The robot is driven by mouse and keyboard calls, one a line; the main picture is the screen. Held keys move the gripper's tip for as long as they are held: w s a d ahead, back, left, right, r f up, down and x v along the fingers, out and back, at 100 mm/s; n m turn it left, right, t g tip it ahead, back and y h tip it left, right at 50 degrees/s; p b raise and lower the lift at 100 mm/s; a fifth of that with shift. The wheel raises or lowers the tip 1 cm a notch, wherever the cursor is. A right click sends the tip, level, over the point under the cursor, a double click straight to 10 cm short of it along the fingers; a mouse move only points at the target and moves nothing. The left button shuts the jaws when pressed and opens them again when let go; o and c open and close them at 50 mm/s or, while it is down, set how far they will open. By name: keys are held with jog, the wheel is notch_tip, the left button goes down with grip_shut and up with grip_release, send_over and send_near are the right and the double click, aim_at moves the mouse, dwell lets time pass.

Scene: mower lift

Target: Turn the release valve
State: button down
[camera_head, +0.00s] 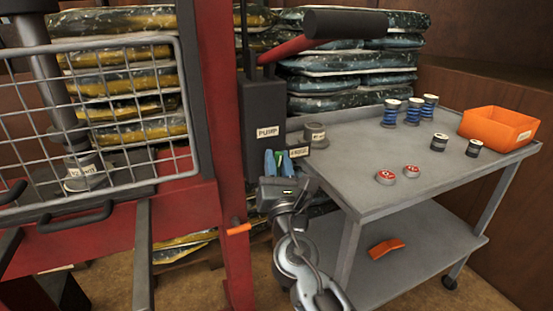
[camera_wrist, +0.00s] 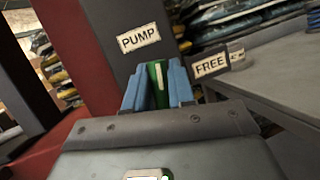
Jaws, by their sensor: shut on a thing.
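The release valve shows as a green handle (camera_wrist: 157,78) on the front of the dark pump box (camera_head: 260,105), below the PUMP label (camera_wrist: 139,38) and left of the FREE label (camera_wrist: 210,65). My gripper (camera_head: 278,161) is at the box, its two blue fingers on either side of the green handle and shut on it. The lower part of the handle is hidden behind the gripper body in the wrist view. The valve's body is hidden too.
A grey cart (camera_head: 350,195) stands close on the right, with blue-banded pieces, red-topped pieces and an orange bin (camera_head: 499,124) on top. A red press frame (camera_head: 222,150) and wire guard (camera_head: 186,110) stand left. A black pump lever (camera_head: 345,23) extends above the box.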

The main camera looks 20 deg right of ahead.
jog(key=m+g+h+p, duration=0.1)
jog(key=m, duration=0.1)
jog(key=m+p, duration=0.1)
jog(key=m, duration=0.1)
jog(key=shift+d+r+m+g+h, duration=0.1)
jog(key=shift+d+m+g+h, duration=0.05)
jog(key=shift+m+g+h, duration=0.25)
jog(key=m+p, duration=0.1)
jog(key=m+g+p, duration=0.1)
jog(key=m, duration=0.1)
jog(key=m+g+p, duration=0.1)
jog(key=m, duration=0.1)
jog(key=shift+d, duration=0.25)
jog(key=shift+d+f+m+g+y+p, duration=0.1)
jog(key=shift+f+m+g+y+p, duration=0.25)
jog(key=shift+m+p, duration=0.65)
jog(key=shift+f+m+g+y+p, duration=0.15)
jog(key=shift+m+g+p, duration=0.35)
jog(key=shift+m+p, duration=0.5)
jog(key=shift+d+f+m+g+y+p, duration=0.1)
jog(key=shift+f+m+g+p, duration=0.15)
jog(key=shift+m+g+p, duration=0.65)
jog(key=shift+f+m+t, duration=0.1)
jog(key=shift+m+t, duration=0.3)
jog(key=shift+t, duration=0.05)
jog(key=c, duration=1.1)
grip_release()
jog(key=shift+o, duration=0.2)
